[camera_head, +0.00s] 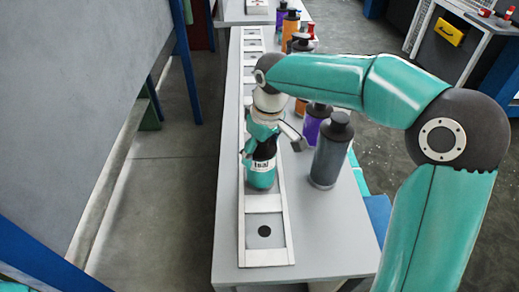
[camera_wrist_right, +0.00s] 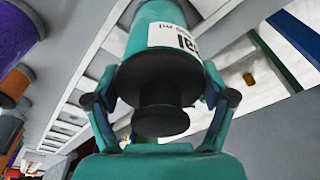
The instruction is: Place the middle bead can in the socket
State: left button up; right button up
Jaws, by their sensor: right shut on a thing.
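A teal bead can (camera_head: 262,174) with a white label and black top is upright over the white rack of sockets (camera_head: 290,243). My right gripper (camera_head: 262,143) is shut on its upper part from above. In the right wrist view, the fingers sit on both sides of the black cap (camera_wrist_right: 160,112), with the teal body (camera_wrist_right: 158,28) beyond. I cannot tell whether the can's base touches the rack; the can hides the part under it. The nearest socket (camera_head: 264,231), with a dark round spot, is empty. My left gripper is not in view.
A dark grey can (camera_head: 330,152) and a purple can (camera_head: 312,128) stand on the table (camera_head: 340,245) right of the rack. Several more cans stand farther back, including an orange one (camera_head: 290,27). A grey wall panel (camera_head: 80,90) is at left. The table's front right is clear.

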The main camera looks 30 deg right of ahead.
jog(key=shift+f, duration=0.15)
jog(key=o, duration=1.7)
jog(key=shift+r, duration=0.2)
jog(key=r, duration=0.3)
jog(key=s+r, duration=0.1)
jog(key=r, duration=0.6)
jog(key=shift+s+d+r, duration=0.2)
jog(key=shift+d+r, duration=0.05)
jog(key=shift+s+r+p, duration=0.1)
jog(key=shift+r+p, duration=0.2)
jog(key=shift+r, duration=0.35)
